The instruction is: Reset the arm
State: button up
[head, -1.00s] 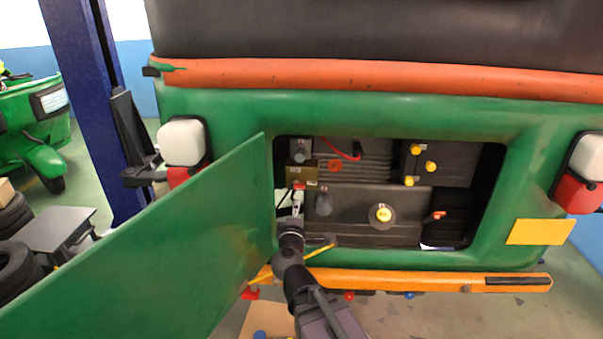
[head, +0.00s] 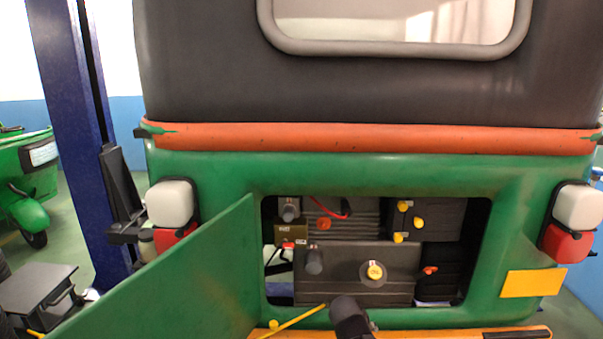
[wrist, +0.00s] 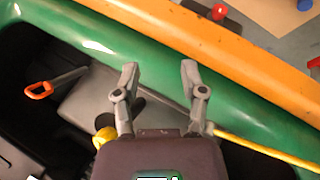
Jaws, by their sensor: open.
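My gripper (wrist: 160,76) is open and empty in the wrist view, its two fingers apart over the lower edge of the engine opening. The green body rim (wrist: 135,52) and the orange bumper (wrist: 185,38) lie beyond the fingertips. In the head view only a dark part of my arm shows at the bottom middle, in front of the rickshaw; the fingers cannot be made out there. The engine bay (head: 345,268) of the green rickshaw (head: 375,175) is exposed, with its green door (head: 165,275) swung open to the left.
A yellow rod (head: 295,320) slants below the opening. An orange-handled dipstick (wrist: 40,91) and a yellow cap (wrist: 104,136) sit inside the bay. A blue lift post (head: 75,130) and a grey stool (head: 35,290) stand at left. Floor shows beyond the bumper.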

jog(key=s+f+m+g+y, duration=0.2)
jog(key=s+f+g+y, duration=0.1)
jog(key=s, duration=0.4)
jog(key=shift+m+g+y, duration=0.3)
jog(key=shift+g+y, duration=0.6)
